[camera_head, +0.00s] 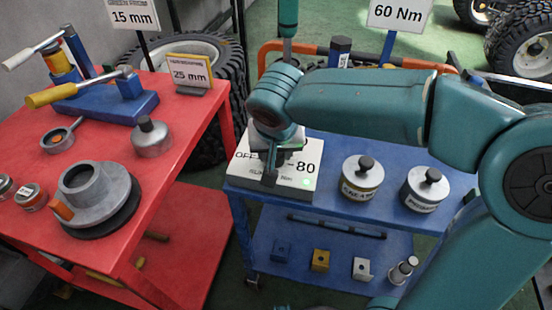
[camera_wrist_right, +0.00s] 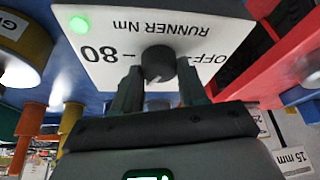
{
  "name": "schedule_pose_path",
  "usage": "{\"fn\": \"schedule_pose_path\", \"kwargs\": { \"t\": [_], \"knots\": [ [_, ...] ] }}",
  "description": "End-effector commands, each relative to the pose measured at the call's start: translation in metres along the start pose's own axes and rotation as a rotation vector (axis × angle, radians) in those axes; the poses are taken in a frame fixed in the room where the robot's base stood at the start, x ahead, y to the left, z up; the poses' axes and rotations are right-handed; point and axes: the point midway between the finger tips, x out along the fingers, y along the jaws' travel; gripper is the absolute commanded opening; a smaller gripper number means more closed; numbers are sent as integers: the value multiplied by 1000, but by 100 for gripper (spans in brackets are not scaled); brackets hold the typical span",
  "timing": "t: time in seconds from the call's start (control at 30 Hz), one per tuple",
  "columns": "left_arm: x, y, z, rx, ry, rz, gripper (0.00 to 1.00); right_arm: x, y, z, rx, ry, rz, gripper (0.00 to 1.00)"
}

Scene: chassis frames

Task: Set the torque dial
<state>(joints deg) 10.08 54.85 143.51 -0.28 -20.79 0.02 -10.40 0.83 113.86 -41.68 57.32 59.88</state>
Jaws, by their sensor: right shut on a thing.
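The torque dial is a dark round knob (camera_wrist_right: 158,62) on a white panel (camera_head: 300,181) marked OFF, 80 and RUNNER Nm, at the left end of the blue cart. A green light glows on the panel; it also shows in the right wrist view (camera_wrist_right: 78,26). My right gripper (camera_head: 270,160) reaches down over the panel in the head view and covers the knob there. In the right wrist view its two fingers (camera_wrist_right: 158,80) stand on either side of the knob, shut on it. The knob's exact setting is hard to read. My left gripper is not in view.
A sign reading 60 Nm (camera_head: 399,14) stands behind the blue cart (camera_head: 335,205). Two lidded metal pots (camera_head: 362,178) (camera_head: 426,188) stand right of the panel. The red table (camera_head: 105,190) at left holds a lever tool (camera_head: 105,100), a grey flanged part (camera_head: 95,197) and small containers.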

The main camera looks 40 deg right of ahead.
Motion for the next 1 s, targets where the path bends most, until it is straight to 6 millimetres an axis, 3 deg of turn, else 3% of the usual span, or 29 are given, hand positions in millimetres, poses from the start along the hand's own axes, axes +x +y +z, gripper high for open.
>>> {"fn": "schedule_pose_path", "kwargs": {
  "t": [0.4, 1.0],
  "knots": [
    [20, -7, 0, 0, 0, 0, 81, 2, -3, 0, 362, -1, 152, 12],
    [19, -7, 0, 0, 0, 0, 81, 2, -5, -2, 844, -4, 353, 12]
  ]
}}
